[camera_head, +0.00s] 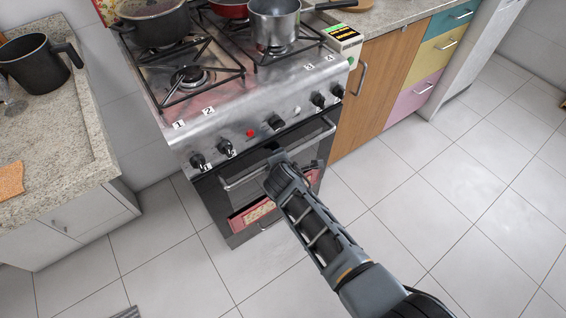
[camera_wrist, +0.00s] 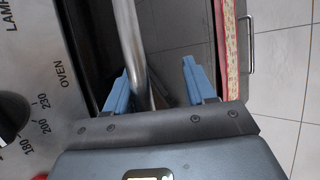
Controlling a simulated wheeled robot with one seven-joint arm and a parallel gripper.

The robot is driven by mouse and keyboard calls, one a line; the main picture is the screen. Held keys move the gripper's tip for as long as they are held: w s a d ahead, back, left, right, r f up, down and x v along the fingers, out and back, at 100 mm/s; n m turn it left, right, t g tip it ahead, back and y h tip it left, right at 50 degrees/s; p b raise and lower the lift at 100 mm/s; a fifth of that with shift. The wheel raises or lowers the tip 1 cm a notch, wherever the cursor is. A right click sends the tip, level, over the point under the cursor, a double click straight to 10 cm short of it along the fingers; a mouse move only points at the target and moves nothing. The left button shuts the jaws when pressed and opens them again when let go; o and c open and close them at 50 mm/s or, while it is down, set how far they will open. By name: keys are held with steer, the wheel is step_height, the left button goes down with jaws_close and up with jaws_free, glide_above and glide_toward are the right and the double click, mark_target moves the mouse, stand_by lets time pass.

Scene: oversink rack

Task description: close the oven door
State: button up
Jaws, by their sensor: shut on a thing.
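The oven (camera_head: 235,125) is a steel stove with a dark front door (camera_head: 215,198) below its row of knobs. The door looks upright or nearly so; my arm covers part of it, and I cannot tell whether a small gap is left at its top. A metal bar handle (camera_head: 243,179) runs across the door's top. My gripper (camera_head: 272,160) is at the middle of this handle.
Pots (camera_head: 275,24) stand on the burners. A pink patterned piece (camera_head: 252,215) shows low on the oven front. A counter with a dark mug (camera_head: 38,65) is at the left, and a wooden cabinet (camera_head: 375,85) is at the right. The tiled floor (camera_head: 440,190) in front is clear.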

steer(key=p+v, duration=0.3)
steer(key=v, duration=0.4)
steer(key=shift+s+r, duration=0.2)
steer(key=shift+r, duration=0.1)
steer(key=shift+s+f, duration=0.1)
